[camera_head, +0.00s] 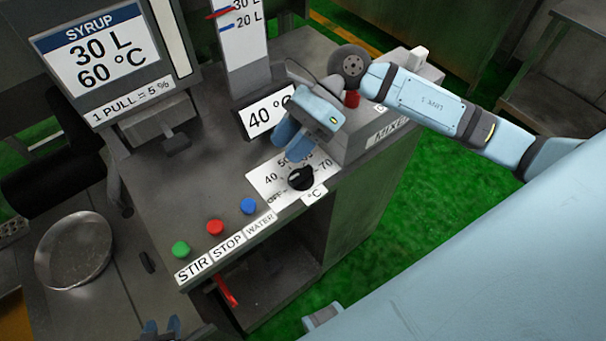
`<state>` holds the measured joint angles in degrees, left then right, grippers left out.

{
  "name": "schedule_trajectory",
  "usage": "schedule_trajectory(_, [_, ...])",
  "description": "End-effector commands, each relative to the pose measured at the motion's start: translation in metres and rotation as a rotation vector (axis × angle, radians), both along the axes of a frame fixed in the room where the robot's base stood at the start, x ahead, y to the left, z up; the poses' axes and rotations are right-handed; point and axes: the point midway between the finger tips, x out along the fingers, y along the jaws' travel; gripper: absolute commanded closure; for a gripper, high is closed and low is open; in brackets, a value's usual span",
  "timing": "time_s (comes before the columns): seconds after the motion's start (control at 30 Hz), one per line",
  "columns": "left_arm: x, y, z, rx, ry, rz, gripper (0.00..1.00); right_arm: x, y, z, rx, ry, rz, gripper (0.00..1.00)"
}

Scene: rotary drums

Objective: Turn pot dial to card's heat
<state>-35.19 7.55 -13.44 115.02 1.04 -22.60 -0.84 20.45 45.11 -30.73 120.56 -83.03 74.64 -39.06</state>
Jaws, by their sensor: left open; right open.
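The card (95,48) at the upper left reads SYRUP, 30 L, 60 °C, with 1 PULL = 5 % below it. The pot dial (301,179) is a black knob on a white scale plate (262,181) marked OFF, 40, 50 and up to 70. Some marks are partly covered, and I cannot tell where the knob points. My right gripper (290,141) is open above and behind the dial, apart from it, in front of a 40 °C sign (259,120). My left gripper (162,327) is open at the bottom edge, mostly cut off, far from the dial.
Green (181,249), red (215,227) and blue (248,206) buttons line the console's front edge, labelled STIR, STOP and WATER. A red lever (228,291) is below. A round metal pan (75,250) is at left. A grey box labelled MIX (385,132) stands right of the dial.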

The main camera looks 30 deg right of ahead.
Motion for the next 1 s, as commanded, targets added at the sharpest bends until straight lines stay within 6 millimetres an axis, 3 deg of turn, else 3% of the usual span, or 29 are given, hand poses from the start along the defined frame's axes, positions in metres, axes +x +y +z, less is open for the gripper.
schedule_trajectory(0.1, [0.0,0.001,-0.016,0.002,0.005,-0.002,0.57,0.015,-0.043,-0.012,-0.267,-0.16,0.097,0.55])
schedule_trajectory(0.2, [-0.001,0.001,-0.021,0.003,0.01,-0.002,0.57,0.023,-0.07,-0.013,-0.421,-0.229,0.143,0.55])
schedule_trajectory(0.33, [-0.001,0.001,-0.023,0.003,0.011,-0.002,0.57,0.028,-0.088,-0.012,-0.52,-0.267,0.17,0.55])
schedule_trajectory(0.57, [0.0,0.001,-0.018,0.003,0.005,-0.003,0.57,0.027,-0.08,-0.035,-0.535,-0.268,0.176,0.55])
schedule_trajectory(1.0, [0.0,0.001,-0.013,0.009,-0.003,-0.005,0.57,0.022,-0.046,-0.116,-0.533,-0.267,0.173,0.55])
